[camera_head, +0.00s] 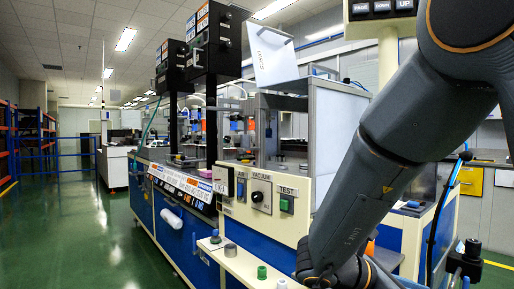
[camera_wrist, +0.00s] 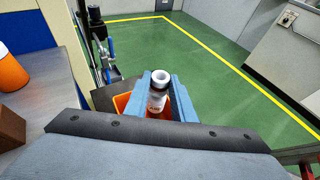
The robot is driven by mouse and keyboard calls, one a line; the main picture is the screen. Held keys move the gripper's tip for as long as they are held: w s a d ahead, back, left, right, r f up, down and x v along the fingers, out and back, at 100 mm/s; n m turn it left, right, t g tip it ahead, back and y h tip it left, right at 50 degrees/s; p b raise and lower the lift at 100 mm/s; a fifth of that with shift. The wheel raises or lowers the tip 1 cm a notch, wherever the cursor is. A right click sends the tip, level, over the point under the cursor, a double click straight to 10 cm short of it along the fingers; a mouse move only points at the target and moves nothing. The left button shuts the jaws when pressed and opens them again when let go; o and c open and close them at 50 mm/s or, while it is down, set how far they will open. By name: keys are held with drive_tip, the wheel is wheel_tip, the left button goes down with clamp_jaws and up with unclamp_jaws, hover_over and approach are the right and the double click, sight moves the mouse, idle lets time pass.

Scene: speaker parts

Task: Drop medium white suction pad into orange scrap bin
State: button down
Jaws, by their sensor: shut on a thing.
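My gripper (camera_wrist: 160,84) shows in the wrist view, with its blue fingers closed on a small part, the white suction pad (camera_wrist: 160,77). The pad has a round white top with a hole and a darker body below, held upright between the fingertips. Its size class cannot be told. An orange bin edge (camera_wrist: 122,102) shows just left of the fingers, below them. More orange shows under the held part; I cannot tell whether it is the bin or part of the piece. In the head view my arm reaches down at right and the gripper is out of frame.
In the wrist view an orange container with a white top (camera_wrist: 11,71) and a brown block (camera_wrist: 10,129) stand on the grey surface at left. Green floor lies beyond. In the head view, small parts, one green (camera_head: 262,272), stand on a pale ledge (camera_head: 243,263).

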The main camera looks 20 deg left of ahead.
drive_tip(key=shift+f, duration=0.15)
drive_tip(key=c, duration=1.4)
unclamp_jaws()
drive_tip(key=shift+c, duration=0.2)
drive_tip(key=p+v, duration=0.1)
drive_tip(key=v, duration=0.6)
drive_tip(key=shift+s+a, duration=0.2)
drive_tip(key=shift+a, duration=0.1)
